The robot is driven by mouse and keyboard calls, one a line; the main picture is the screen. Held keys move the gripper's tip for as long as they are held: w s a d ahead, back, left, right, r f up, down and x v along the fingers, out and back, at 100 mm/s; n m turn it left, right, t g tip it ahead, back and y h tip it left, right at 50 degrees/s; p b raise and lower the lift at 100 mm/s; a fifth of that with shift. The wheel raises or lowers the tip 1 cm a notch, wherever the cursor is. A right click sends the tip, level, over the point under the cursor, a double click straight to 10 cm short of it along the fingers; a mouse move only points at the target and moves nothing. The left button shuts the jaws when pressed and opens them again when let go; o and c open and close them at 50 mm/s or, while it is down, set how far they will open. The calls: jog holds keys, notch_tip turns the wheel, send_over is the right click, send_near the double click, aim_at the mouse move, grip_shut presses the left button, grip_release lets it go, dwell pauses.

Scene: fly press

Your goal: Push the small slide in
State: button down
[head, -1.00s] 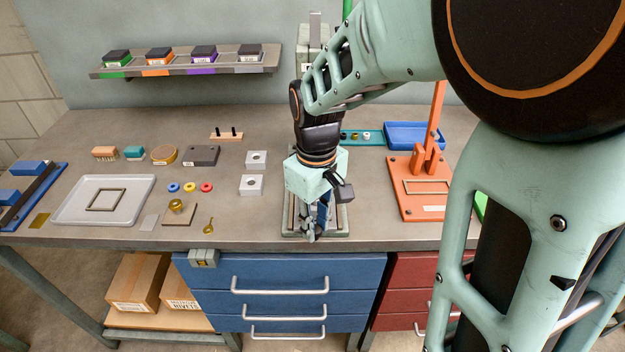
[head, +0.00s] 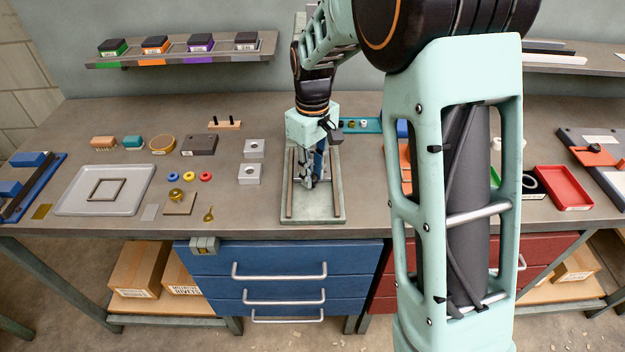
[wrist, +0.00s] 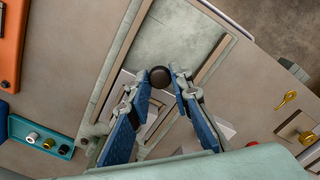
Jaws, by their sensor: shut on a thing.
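The fly press base (head: 313,216) is a grey-green plate on the bench, with two brown rails running front to back. In the wrist view the base (wrist: 190,32) shows bare between the rails. The small slide lies between the rails, mostly hidden by my gripper; its dark round knob (wrist: 160,77) shows in the wrist view. My gripper (wrist: 159,78) points down with its blue fingers on both sides of the knob, shut on it.
White blocks (head: 249,174) stand left of the base. A grey tray (head: 70,203), coloured rings and brass parts lie further left. A teal strip (head: 362,126) with small parts is behind to the right. My arm hides much of the right bench. The base's front end is clear.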

jog(key=shift+w+r, duration=0.15)
jog(key=shift+w, duration=0.15)
jog(key=c, duration=1.7)
grip_release()
jog(key=shift+w, duration=0.1)
jog(key=shift+c, duration=0.2)
jog(key=shift+s, duration=0.2)
